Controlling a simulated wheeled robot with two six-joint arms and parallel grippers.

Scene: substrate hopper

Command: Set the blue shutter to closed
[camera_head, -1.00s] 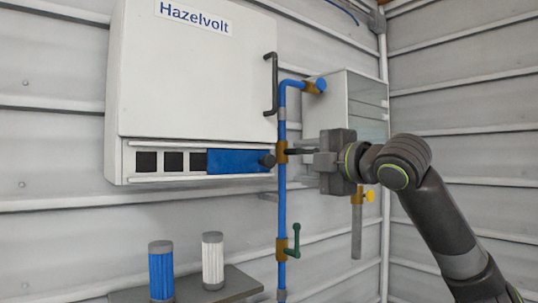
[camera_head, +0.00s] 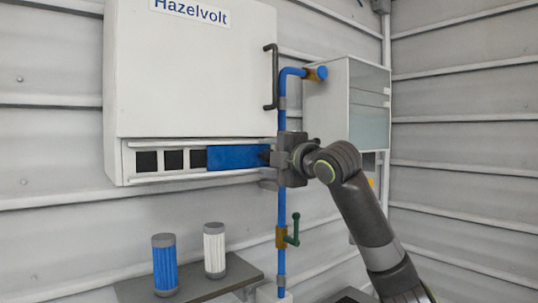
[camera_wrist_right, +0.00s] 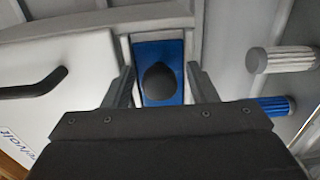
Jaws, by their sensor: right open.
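The blue shutter (camera_head: 232,158) is a flat plate in the slot along the bottom of the white Hazelvolt cabinet (camera_head: 190,75). It sits at the right end of the slot, and three dark openings (camera_head: 172,160) show uncovered to its left. In the right wrist view the shutter (camera_wrist_right: 172,50) carries a dark round knob (camera_wrist_right: 158,82). My right gripper (camera_wrist_right: 161,88) is open, with one finger on each side of the knob and visible gaps between. In the head view my right gripper (camera_head: 274,158) is at the shutter's right end and mostly hides the knob.
A blue vertical pipe (camera_head: 282,205) runs behind my right gripper, with a green-handled valve (camera_head: 290,236) below. A black door handle (camera_head: 271,78) is above. A grey shelf (camera_head: 215,283) with a blue and a white filter cartridge (camera_head: 214,250) stands lower left.

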